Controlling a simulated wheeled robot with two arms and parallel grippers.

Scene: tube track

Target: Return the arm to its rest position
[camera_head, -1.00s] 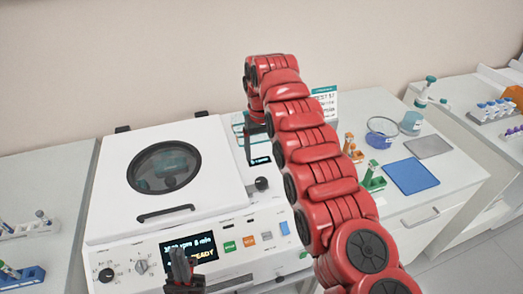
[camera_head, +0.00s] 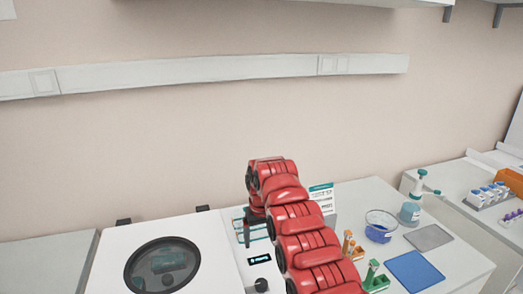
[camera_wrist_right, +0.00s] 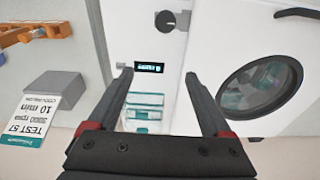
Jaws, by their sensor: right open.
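My right arm, red and segmented, reaches from the bottom edge toward the back of the bench in the head view. Its dark gripper (camera_head: 246,232) points down at the far end, partly hidden by the arm, beside the white centrifuge (camera_head: 211,240). In the right wrist view the two dark fingers of this gripper (camera_wrist_right: 157,75) stand wide apart with nothing between them. A pale teal-and-white rack-like object (camera_wrist_right: 146,108) shows beyond them, next to a small display (camera_wrist_right: 149,67). My left gripper is out of view.
The centrifuge lid with its round window (camera_head: 164,265) is closed. Right of the arm are a sign card (camera_head: 322,197), a blue-tinted bowl (camera_head: 380,227), a bottle (camera_head: 411,208), a blue mat (camera_head: 413,271), a grey mat (camera_head: 429,237) and small orange and green holders (camera_head: 374,280).

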